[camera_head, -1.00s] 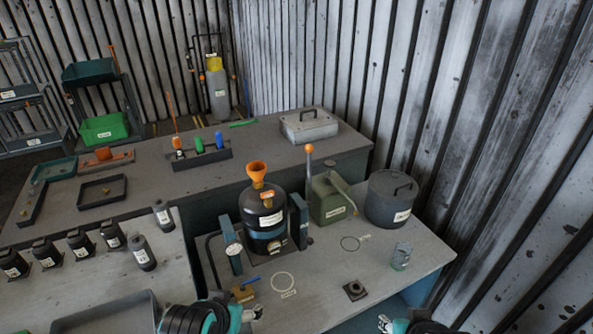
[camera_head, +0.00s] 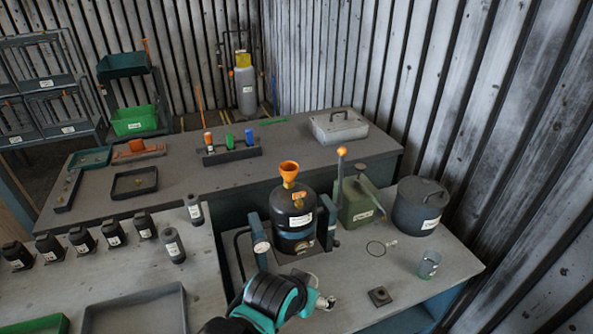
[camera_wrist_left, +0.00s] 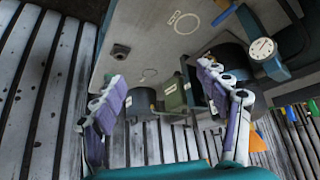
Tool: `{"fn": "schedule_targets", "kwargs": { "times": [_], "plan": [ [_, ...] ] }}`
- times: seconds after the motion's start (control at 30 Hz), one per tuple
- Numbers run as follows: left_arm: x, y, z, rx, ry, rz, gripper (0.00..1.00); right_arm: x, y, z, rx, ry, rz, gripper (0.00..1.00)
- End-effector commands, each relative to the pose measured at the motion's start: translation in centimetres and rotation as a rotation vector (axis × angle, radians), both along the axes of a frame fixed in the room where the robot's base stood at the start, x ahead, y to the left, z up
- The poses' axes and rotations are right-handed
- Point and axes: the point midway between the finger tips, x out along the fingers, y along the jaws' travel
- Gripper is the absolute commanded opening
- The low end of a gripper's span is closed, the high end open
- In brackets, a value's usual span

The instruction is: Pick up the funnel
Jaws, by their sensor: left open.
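The orange funnel (camera_head: 289,171) stands upright on the top of a black tank (camera_head: 294,215) in the middle of the head view. My left gripper (camera_head: 326,302) is in front of the tank, lower and nearer the camera, apart from the funnel. In the left wrist view its two fingers (camera_wrist_left: 165,90) are spread with nothing between them. An orange patch sits at the right of that view behind a finger, and I cannot tell for sure whether it is the funnel. My right gripper is not in view.
A gauge post (camera_head: 259,238) stands left of the tank. A green canister (camera_head: 358,205) with an orange-knobbed lever and a dark lidded pot (camera_head: 420,206) stand to its right. A glass jar (camera_head: 429,264) and a small square block (camera_head: 380,296) are on the bench front.

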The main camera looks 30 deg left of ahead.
Motion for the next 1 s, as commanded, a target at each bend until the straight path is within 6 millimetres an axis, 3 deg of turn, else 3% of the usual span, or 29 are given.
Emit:
{"fn": "schedule_targets", "kwargs": {
  "times": [0.27, 0.57, 0.8, 1.0],
  "plan": [
    [1.8, 0.7, 3.3, -0.060, 0.035, 0.107, 0.74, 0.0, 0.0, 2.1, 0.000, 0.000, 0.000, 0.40],
    [5.6, 2.4, 9.0, -0.173, 0.102, 0.335, 0.74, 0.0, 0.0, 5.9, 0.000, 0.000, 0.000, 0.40],
    [11.9, 5.7, 15.7, -0.325, 0.192, 0.691, 0.74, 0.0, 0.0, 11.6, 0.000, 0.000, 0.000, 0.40],
    [17.9, 9.6, 19.7, -0.451, 0.265, 1.056, 0.74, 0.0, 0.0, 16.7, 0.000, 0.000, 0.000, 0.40]
  ]
}}
